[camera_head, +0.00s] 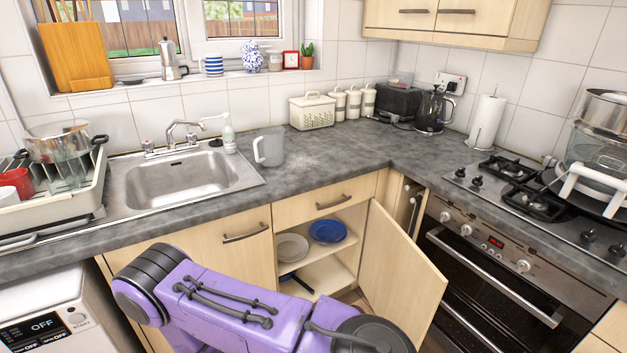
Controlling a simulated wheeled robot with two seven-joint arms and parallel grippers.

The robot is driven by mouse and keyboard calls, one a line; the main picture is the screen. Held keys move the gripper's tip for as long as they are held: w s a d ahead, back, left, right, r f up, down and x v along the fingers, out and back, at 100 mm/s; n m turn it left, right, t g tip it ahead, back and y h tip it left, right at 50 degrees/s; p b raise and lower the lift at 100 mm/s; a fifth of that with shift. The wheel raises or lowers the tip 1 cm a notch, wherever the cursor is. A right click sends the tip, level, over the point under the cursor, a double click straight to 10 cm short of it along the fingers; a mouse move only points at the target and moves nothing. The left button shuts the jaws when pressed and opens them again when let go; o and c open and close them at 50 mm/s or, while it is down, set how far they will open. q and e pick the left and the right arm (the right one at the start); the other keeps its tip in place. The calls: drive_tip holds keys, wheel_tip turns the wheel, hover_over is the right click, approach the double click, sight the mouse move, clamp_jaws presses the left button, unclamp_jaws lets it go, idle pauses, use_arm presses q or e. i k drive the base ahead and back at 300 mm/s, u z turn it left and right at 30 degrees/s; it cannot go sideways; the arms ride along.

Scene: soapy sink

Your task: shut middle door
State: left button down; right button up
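The wooden middle door (403,268) stands open below the counter, hinged at its right side and swung out toward me. The open cupboard shows a shelf with a white plate (291,247) and a blue plate (327,231). A purple arm link of mine (225,305) crosses the bottom of the view in front of the cupboard and hides its lower left part. The arm's far end lies close to the door's lower part in the picture; I cannot tell whether they touch. Neither gripper is in view.
The oven (487,275) with its long handle is right of the open door. A closed cupboard door (230,240) is on the left, and a washing machine (45,310) stands farther left. The counter (350,163) above carries a jug (270,148) beside the sink (185,180).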

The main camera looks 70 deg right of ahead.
sight(402, 286)
drive_tip(key=k, duration=0.9)
drive_tip(key=z, duration=1.8)
drive_tip(key=i, duration=0.5)
drive_tip(key=u, duration=1.2)
drive_tip(key=k, duration=0.85)
drive_tip(key=z, duration=1.45)
drive_tip(key=i, duration=1.05)
drive_tip(key=u, duration=0.05)
